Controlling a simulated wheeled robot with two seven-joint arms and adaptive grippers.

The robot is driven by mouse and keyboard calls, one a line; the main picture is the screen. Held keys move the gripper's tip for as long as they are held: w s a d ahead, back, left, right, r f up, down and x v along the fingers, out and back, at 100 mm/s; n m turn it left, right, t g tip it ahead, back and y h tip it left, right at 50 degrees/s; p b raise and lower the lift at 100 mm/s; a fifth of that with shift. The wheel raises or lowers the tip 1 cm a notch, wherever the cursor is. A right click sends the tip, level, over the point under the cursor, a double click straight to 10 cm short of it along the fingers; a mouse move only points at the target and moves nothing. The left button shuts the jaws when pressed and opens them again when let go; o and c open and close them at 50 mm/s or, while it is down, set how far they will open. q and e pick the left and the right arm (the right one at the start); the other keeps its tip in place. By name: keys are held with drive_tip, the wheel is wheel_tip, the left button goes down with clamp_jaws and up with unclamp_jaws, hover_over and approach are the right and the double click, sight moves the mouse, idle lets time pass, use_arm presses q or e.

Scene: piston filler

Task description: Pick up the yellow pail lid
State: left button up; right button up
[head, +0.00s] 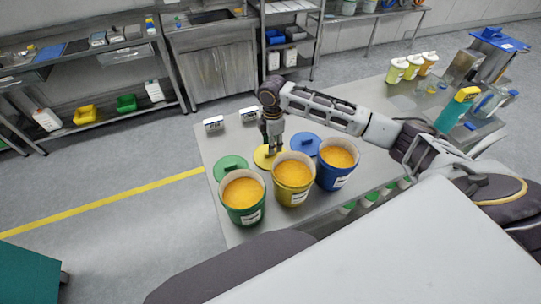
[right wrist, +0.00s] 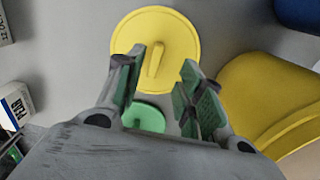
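The round yellow pail lid (head: 262,161) lies flat on the metal table, behind the yellow pail (head: 293,184). In the right wrist view the lid (right wrist: 184,38) shows almost whole, with a raised yellow bar handle (right wrist: 155,58) across its middle. My right gripper (head: 272,150) points down over the lid and hides part of it in the head view. In the right wrist view its green-padded fingers (right wrist: 163,82) are apart, with nothing between them; the handle appears just beyond the tips. I cannot tell the exact height above the lid. My left gripper is not in view.
A green pail (head: 243,197) and a blue pail (head: 336,166), both with orange contents, flank the yellow one. A green lid (head: 230,167) and a blue lid (head: 305,144) lie behind them. Two small labelled blocks (head: 214,123) (head: 249,114) stand at the far edge. Bottles and machinery stand on the right.

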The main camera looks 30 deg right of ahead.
drive_tip(key=shift+w+a+f+p, duration=0.1)
drive_tip(key=shift+w+f+p, duration=0.1)
drive_tip(key=shift+f, duration=1.1)
drive_tip(key=shift+w+a+f+p, duration=0.1)
drive_tip(key=shift+f+p, duration=0.05)
drive_tip(key=shift+f, duration=1.15)
drive_tip(key=shift+c, duration=0.3)
clamp_jaws()
